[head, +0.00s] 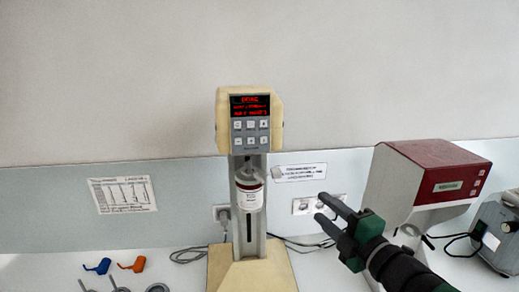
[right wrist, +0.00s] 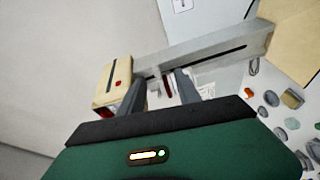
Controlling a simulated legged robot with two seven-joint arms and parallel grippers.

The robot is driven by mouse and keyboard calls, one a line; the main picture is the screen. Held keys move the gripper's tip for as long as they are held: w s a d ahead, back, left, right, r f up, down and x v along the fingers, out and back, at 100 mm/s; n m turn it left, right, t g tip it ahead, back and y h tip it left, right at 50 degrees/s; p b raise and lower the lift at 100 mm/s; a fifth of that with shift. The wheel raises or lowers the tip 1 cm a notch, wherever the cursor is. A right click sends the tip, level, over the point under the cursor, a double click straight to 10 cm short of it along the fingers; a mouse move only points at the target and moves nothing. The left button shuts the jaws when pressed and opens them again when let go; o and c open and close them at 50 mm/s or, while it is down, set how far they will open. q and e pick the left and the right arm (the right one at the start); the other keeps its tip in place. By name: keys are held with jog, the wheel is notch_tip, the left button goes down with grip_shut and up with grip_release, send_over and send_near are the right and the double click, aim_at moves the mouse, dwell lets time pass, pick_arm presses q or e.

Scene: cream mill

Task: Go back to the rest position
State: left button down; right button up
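The cream mill (head: 218,118) stands upright against the wall, with a red-lit display and buttons on its head. A white jar (head: 250,197) with a dark band sits on its column under the head. My right gripper (head: 326,208) is to the right of the mill, apart from it, with its fingers pointing left. Its two fingers are spread with a gap between them and hold nothing. In the right wrist view the gripper (right wrist: 162,88) points toward the mill's column (right wrist: 225,50), and part of the jar seems to show beyond the fingers. My left gripper is not in view.
A red and white machine (head: 395,185) stands right of the mill, behind my right arm. A grey device (head: 490,240) is at the far right. Blue (head: 100,266) and orange (head: 133,265) tools lie at the lower left. Wall sockets (head: 305,205) and cables are behind.

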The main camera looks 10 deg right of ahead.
jog(key=s+d+f+m+g+h, duration=0.25)
jog(key=f+m, duration=0.35)
jog(key=f, duration=0.4)
jog(key=s+d+f+m+g+h, duration=0.1)
jog(key=f+m+g+h, duration=0.3)
jog(key=f+m, duration=0.45)
jog(key=s+a+f+m+g, duration=0.2)
jog(key=s+f+m+g, duration=0.1)
jog(key=s+f, duration=0.4)
jog(key=s+a+f+m+g+y, duration=0.1)
jog(key=s+a+f+m+g, duration=0.2)
jog(key=s+f, duration=0.3)
jog(key=shift+s+a+f+g, duration=0.2)
jog(key=shift+s+f+g, duration=0.2)
jog(key=shift+s+g, duration=0.4)
jog(key=shift+w+d, duration=0.15)
